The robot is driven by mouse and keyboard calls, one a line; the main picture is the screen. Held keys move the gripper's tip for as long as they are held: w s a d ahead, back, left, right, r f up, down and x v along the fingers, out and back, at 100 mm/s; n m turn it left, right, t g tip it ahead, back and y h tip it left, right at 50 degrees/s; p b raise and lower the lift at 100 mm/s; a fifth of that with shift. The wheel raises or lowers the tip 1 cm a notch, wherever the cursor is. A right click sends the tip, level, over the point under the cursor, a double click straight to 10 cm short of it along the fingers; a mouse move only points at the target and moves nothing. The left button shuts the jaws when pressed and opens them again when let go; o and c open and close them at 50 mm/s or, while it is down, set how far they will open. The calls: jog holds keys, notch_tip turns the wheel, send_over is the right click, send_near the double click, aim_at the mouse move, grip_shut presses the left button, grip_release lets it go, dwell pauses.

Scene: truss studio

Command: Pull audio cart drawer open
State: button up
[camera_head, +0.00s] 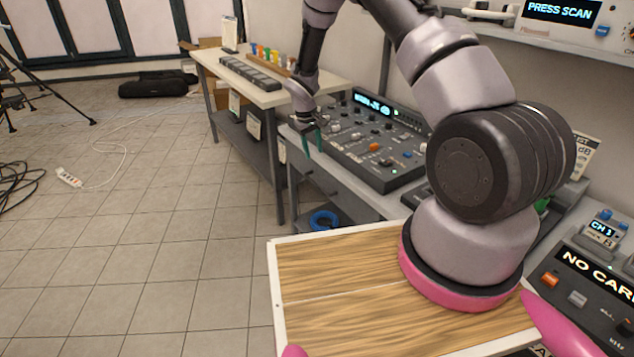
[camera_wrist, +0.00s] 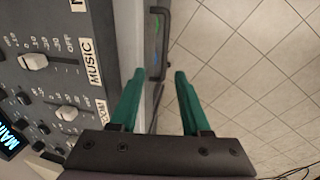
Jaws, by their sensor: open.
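The audio cart (camera_head: 352,197) is a grey cart with a mixing console on top, in the middle of the head view. Its drawer front is on the left side below the top and seems closed; in the wrist view it is a pale strip (camera_wrist: 126,40). A dark bar handle (camera_wrist: 165,22) stands out from that front. My gripper (camera_head: 312,140) is at the cart's front edge, with teal fingers pointing down. In the wrist view my gripper (camera_wrist: 160,74) is open, its fingertips spread to either side of the handle's line. Contact cannot be told; part of the handle is hidden.
The console (camera_head: 370,140) with knobs and faders lies close beside my gripper. A table (camera_head: 262,97) stands behind the cart. A blue coil (camera_head: 323,220) is on the lower shelf.

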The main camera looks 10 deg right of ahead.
aim_at(318, 185)
jog(key=f, duration=0.4)
jog(key=d+f, duration=0.1)
jog(key=f, duration=0.9)
jog(key=shift+w+d+f, duration=0.1)
jog(key=shift+w+d, duration=0.15)
grip_shut()
dwell(0.9)
